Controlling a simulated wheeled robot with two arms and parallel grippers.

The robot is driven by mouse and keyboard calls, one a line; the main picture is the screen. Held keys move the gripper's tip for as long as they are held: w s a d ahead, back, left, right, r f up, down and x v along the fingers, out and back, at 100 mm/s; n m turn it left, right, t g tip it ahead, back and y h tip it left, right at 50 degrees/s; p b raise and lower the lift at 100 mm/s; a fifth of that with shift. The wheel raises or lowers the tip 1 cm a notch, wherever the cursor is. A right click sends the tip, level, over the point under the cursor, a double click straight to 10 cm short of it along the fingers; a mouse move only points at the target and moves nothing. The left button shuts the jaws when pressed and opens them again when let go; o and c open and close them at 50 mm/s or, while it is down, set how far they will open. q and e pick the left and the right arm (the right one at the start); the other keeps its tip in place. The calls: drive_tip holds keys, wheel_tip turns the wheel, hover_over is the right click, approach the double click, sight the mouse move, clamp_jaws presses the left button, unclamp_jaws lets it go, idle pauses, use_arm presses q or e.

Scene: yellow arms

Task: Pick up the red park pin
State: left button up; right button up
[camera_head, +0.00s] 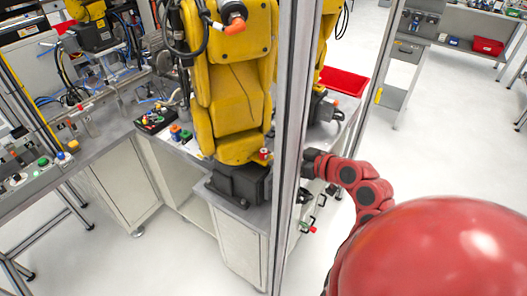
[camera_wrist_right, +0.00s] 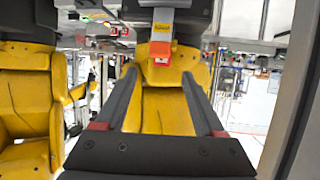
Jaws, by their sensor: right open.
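In the head view a small red piece (camera_head: 264,154), which looks like the park pin, stands at the foot of the front yellow robot arm (camera_head: 232,90). In the right wrist view a red-orange piece (camera_wrist_right: 160,50) shows below a grey part with a yellow label; I cannot tell for sure that it is the same pin. My right gripper (camera_wrist_right: 158,74) is open, its two dark fingers spread, with the red-orange piece just beyond the fingertips. In the head view my right gripper (camera_head: 310,162) is partly hidden behind a metal post. My left gripper is out of view.
An upright metal post (camera_head: 288,120) stands between the yellow arm's base and my right arm. A red bin (camera_head: 343,82) sits behind it. A workbench with buttons (camera_head: 62,157) runs along the left.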

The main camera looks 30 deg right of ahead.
sight(267, 154)
drive_tip(key=p+x, duration=0.1)
drive_tip(key=x, duration=0.1)
drive_tip(key=p+x, duration=0.2)
drive_tip(key=x, duration=0.1)
drive_tip(key=shift+w+a+r, duration=0.1)
drive_tip(key=shift+w+a, duration=0.2)
drive_tip(key=shift+a, duration=0.1)
drive_tip(key=shift+w+f, duration=0.2)
drive_tip(key=shift+w, duration=0.05)
clamp_jaws()
